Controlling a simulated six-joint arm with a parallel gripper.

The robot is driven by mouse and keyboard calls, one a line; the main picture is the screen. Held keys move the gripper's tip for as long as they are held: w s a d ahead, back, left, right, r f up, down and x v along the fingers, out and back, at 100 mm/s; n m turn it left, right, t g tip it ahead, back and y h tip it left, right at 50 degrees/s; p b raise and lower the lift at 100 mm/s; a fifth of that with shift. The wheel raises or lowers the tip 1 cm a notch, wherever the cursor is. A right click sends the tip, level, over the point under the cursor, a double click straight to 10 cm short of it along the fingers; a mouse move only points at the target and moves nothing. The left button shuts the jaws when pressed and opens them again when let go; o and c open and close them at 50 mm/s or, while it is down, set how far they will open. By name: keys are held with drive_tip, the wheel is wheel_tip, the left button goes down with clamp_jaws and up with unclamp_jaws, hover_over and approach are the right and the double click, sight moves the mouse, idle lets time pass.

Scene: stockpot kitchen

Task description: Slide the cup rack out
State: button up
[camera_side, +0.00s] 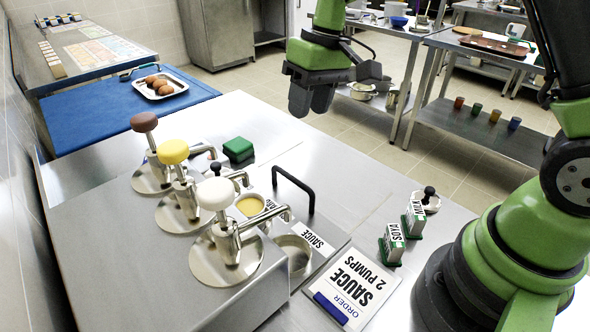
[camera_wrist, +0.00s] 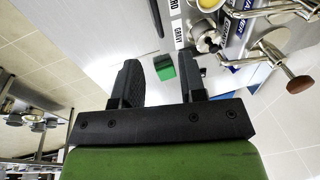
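The cup rack (camera_side: 335,243) lies low on the steel counter in front of the pumps, with a black handle (camera_side: 297,184) standing up from it. It holds a yellow-filled cup (camera_side: 250,204) and a metal cup (camera_side: 292,246), with labels such as SAUCE along its edge. The handle also shows in the wrist view (camera_wrist: 156,18), near the GRAVY label. My gripper (camera_side: 311,106) hangs beyond the counter's far edge, above and away from the handle. Its fingers (camera_wrist: 160,80) are apart with nothing between them. Part of the rack is hidden behind the pump spouts.
Three pumps with white, yellow and brown (camera_side: 143,122) knobs stand on a steel box beside the rack. A green block (camera_side: 238,149) sits near the handle. SOYA and MILK holders (camera_side: 392,243) and an order card (camera_side: 352,289) lie to the right.

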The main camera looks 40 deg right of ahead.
drive_tip(key=shift+g, duration=0.5)
drive_tip(key=f, duration=0.4)
drive_tip(key=w+a+f, duration=0.1)
drive_tip(key=f, duration=0.9)
drive_tip(key=shift+w+a+f, duration=0.15)
drive_tip(key=shift+w+a, duration=0.15)
drive_tip(key=shift+a, duration=0.1)
clamp_jaws()
